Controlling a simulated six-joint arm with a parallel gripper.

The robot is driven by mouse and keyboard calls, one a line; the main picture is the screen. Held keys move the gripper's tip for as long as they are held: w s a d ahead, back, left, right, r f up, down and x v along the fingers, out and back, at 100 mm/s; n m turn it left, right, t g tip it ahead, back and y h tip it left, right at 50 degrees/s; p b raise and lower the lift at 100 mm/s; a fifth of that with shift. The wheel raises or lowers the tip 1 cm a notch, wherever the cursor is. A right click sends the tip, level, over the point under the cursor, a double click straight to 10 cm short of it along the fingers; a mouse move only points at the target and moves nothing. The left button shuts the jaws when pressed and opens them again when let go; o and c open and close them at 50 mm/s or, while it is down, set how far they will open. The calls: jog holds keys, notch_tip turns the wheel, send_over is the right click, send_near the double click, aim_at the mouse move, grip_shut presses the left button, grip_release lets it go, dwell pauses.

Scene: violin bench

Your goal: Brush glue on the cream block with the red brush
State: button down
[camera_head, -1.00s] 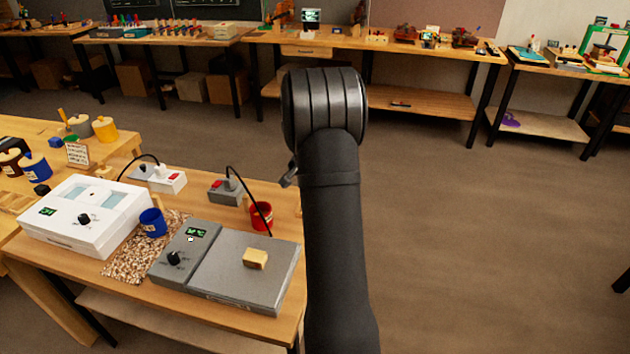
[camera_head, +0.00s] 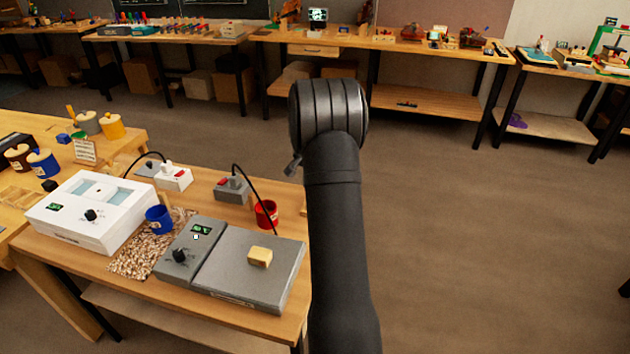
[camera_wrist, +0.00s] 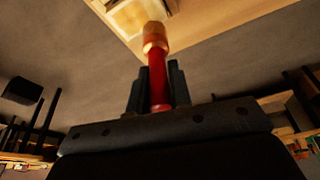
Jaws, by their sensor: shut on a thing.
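The cream block (camera_head: 260,257) lies on the flat grey top of the grey box with a dial and green display (camera_head: 245,275), near the front right of the bench. In the wrist view my gripper (camera_wrist: 158,85) is shut on the red brush (camera_wrist: 158,90). The brush's red handle is between the fingers, with a copper-coloured band at its far end. In the head view the gripper and brush are not visible; only my dark arm shows, right of the bench.
A red pot (camera_head: 266,213) stands behind the grey box. A blue pot (camera_head: 159,219) stands by the speckled mat (camera_head: 140,258), beside a white box with a dial (camera_head: 88,212). Black cables run from power sockets (camera_head: 174,179) behind. Open floor lies to the right.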

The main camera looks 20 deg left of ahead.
jog(key=shift+s, duration=2.95)
notch_tip(320, 180, up, 8)
jog(key=shift+w, duration=0.15)
